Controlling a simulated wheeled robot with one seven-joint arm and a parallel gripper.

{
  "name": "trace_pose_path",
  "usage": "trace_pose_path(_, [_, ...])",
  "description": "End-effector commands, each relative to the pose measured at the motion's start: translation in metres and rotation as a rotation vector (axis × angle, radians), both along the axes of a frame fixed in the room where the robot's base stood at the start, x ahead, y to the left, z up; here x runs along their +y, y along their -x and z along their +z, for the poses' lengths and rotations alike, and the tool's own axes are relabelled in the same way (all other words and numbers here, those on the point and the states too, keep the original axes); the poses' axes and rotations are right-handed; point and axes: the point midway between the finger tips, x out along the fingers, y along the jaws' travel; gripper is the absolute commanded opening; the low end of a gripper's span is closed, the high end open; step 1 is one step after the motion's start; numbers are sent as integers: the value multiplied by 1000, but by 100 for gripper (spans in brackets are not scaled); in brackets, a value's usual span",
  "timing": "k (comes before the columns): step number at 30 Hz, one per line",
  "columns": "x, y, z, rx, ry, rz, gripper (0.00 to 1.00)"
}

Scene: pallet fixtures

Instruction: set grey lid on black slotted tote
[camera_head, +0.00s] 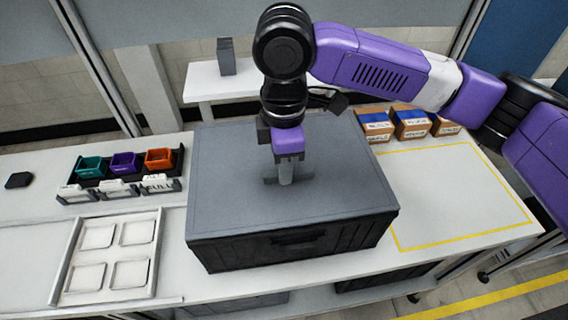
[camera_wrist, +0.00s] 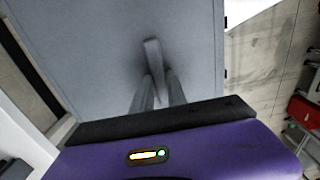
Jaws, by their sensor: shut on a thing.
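The grey lid (camera_head: 235,165) lies over the top of the black slotted tote (camera_head: 300,245) on the table. In the head view its edges look lined up with the tote's rim, and I see no clear gap at the front. My gripper (camera_head: 286,180) points down at the middle of the lid and is shut on its upright handle. The wrist view shows the fingers (camera_wrist: 158,92) on the handle (camera_wrist: 153,58) and the lid's flat top (camera_wrist: 95,45) below. The tote's inside is hidden by the lid.
Teal, purple and orange bins (camera_head: 125,163) stand at the left, behind a white tray with square recesses (camera_head: 68,265). Cardboard boxes (camera_head: 411,125) stand at the back right. A yellow-outlined area (camera_head: 450,195) to the right of the tote is clear.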

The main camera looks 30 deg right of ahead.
Motion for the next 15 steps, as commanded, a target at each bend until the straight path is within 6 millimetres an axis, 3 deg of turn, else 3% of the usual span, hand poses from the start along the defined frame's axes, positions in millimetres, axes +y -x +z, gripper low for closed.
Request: trace_pose_path(15, [0,0,-7,-1,0,0,0])
